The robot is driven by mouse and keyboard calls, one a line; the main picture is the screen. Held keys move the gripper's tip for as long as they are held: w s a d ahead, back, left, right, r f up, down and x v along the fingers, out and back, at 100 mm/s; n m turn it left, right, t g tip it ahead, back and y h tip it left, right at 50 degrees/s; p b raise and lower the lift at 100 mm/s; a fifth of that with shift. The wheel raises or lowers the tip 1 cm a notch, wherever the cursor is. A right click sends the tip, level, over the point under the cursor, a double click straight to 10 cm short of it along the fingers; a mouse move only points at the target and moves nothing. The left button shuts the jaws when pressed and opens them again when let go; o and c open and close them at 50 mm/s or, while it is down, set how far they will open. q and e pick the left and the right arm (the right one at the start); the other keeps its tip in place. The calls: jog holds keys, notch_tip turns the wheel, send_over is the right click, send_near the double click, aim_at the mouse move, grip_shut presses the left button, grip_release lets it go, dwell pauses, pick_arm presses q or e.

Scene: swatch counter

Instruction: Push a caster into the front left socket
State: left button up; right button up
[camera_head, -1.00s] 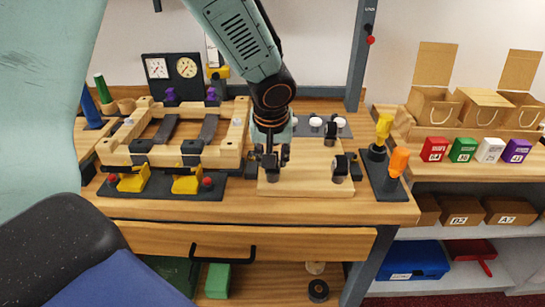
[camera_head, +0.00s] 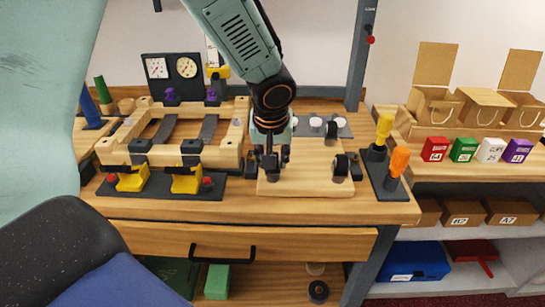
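A light wooden board (camera_head: 305,185) lies on the bench. One dark-wheeled caster (camera_head: 341,166) stands upright at its front right and another (camera_head: 331,132) at its back right. My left gripper (camera_head: 272,158) points straight down over the board's front left corner. Its fingers are around a dark caster (camera_head: 272,172), whose lower end is at the board. The front left socket is hidden under this caster, so I cannot tell how deep it sits. My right gripper is not in view.
A wooden frame (camera_head: 112,152) with yellow clamps (camera_head: 186,182) stands left of the board. White-wheeled parts (camera_head: 315,122) sit on a dark rack behind. A dark holder (camera_head: 383,182) with yellow and orange-handled tools stands to the right. The bench's front strip is clear.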

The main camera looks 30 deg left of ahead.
pick_arm(q)
jog(key=shift+f, duration=0.1)
jog(key=o, duration=1.2)
jog(key=o, duration=0.3)
jog(key=shift+o, duration=0.2)
jog(key=shift+r+p, duration=2.15)
jog(key=shift+r, duration=0.95)
jog(key=shift+w+f, duration=0.1)
